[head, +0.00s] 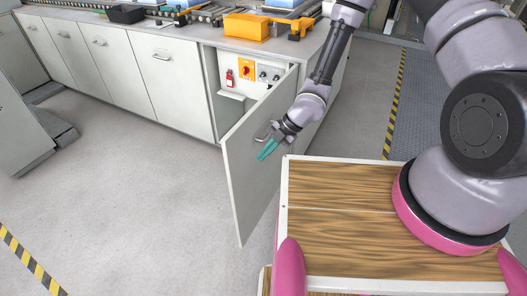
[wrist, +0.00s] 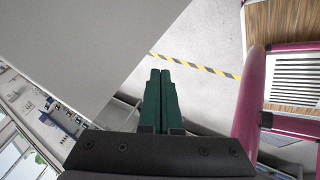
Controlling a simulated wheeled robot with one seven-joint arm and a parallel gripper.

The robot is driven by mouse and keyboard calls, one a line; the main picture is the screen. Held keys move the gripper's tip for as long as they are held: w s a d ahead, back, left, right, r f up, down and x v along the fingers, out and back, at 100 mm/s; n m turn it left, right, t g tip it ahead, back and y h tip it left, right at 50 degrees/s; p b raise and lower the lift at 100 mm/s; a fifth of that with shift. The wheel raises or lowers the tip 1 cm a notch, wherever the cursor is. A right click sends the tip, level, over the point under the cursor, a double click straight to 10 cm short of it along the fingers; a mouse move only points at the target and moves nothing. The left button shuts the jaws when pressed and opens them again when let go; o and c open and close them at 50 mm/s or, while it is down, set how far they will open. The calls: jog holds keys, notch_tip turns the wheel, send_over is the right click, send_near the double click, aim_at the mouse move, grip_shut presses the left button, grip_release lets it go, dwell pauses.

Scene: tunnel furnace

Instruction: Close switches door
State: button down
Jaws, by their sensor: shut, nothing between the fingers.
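The switches door (head: 256,165) is a light grey cabinet door, swung wide open toward me in the head view. It has a metal handle (head: 262,137) on its outer face. Behind it, the open compartment shows a white panel with an orange switch (head: 247,67), a red tag (head: 229,78) and black knobs (head: 263,76). My gripper (head: 267,150) has green fingers, shut and empty, in front of the door's outer face close to the handle. I cannot tell whether it touches. In the wrist view the shut fingers (wrist: 160,82) point past the grey door panel (wrist: 90,45).
A row of closed grey cabinets (head: 125,70) runs to the left under a counter with an orange box (head: 246,27) on it. The grey floor (head: 130,190) left of the door is clear. My wood-topped base is close to the door's right side.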

aim_at(234, 171)
jog(key=shift+w+a+f, duration=0.1)
jog(key=shift+a+f, duration=0.8)
jog(key=shift+a, duration=0.35)
jog(key=shift+w+a+f, duration=0.1)
jog(key=shift+a+f, duration=0.75)
jog(key=shift+a, duration=0.45)
jog(key=shift+w+a+f, duration=0.1)
jog(key=shift+a+f, duration=0.8)
jog(key=shift+a, duration=0.35)
